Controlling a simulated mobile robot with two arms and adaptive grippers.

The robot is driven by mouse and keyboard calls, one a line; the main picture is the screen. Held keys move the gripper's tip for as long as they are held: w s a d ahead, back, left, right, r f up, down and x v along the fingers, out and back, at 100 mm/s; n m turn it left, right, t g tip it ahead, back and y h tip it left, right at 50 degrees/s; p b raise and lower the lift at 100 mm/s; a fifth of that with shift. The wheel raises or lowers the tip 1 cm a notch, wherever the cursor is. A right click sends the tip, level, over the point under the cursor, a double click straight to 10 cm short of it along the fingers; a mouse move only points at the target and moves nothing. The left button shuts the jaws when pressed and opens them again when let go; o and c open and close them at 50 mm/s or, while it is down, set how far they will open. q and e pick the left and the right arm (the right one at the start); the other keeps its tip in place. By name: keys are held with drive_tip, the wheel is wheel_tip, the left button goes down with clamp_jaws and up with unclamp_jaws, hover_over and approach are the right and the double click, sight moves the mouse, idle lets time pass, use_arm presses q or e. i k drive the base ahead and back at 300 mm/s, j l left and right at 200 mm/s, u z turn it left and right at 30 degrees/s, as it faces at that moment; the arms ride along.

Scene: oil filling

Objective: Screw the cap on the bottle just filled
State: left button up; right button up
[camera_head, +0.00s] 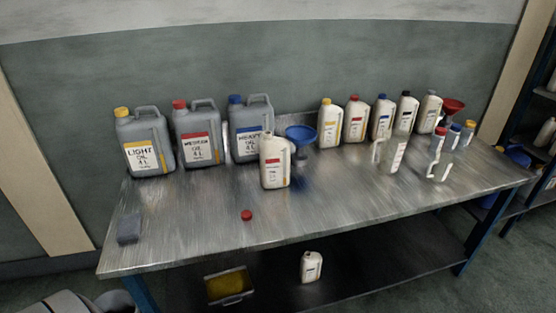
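A white bottle (274,170) with a red label stands upright near the middle of the table, in front of the large jugs. No coloured cap shows on its neck, and its fill level cannot be seen. A small red cap (246,215) lies on the bare metal in front of the bottle, a little to its left, near the front edge. Neither my left nor my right gripper is in view.
Three grey oil jugs, light (148,155), medium (200,148) and heavy (250,142), stand behind. A blue funnel (301,134) is right of the bottle. Several capped bottles and clear jugs (392,154) fill the right. A grey block (129,229) lies front left.

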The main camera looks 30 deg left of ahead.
sight(275, 152)
drive_tip(key=u, duration=1.3)
drive_tip(key=i+j+z, duration=0.1)
drive_tip(key=i+j, duration=0.25)
drive_tip(key=i+j+z, duration=0.15)
drive_tip(key=i+j, duration=0.15)
drive_tip(key=j, duration=0.25)
drive_tip(key=i+j+z, duration=0.1)
drive_tip(key=i+j, duration=0.2)
drive_tip(key=j, duration=0.2)
